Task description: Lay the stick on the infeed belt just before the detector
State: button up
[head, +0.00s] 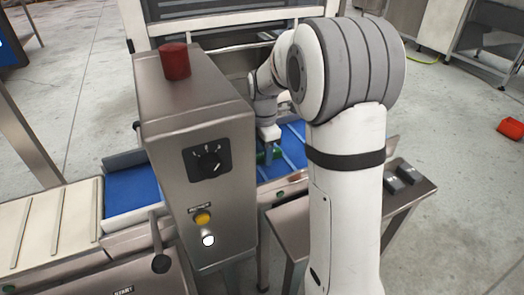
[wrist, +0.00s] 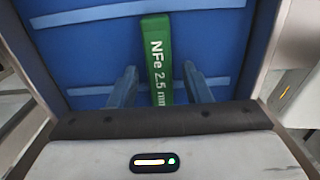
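The green stick (wrist: 158,60), marked "NFe 2.5 mm", lies on the blue belt (wrist: 215,50) in the wrist view. My gripper (wrist: 160,85) is open, with one finger on each side of the stick and a gap showing on both sides. In the head view my gripper (head: 269,148) is low over the blue belt (head: 292,143) right of the detector (head: 198,140), a steel box with a red lamp on top. Only a small green part of the stick (head: 264,157) shows there; my arm and the detector hide the rest.
Blue belt (head: 130,190) also shows left of the detector, followed by a pale slatted conveyor (head: 45,225). A steel side table (head: 290,225) at the right bears dark blocks (head: 405,178). Steel framing stands behind the belt. An orange-red bin (head: 510,129) is on the floor.

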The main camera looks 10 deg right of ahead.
jog(key=shift+r, duration=0.15)
notch_tip(320, 180, up, 12)
jog(key=p, duration=0.2)
jog(key=shift+p, duration=0.3)
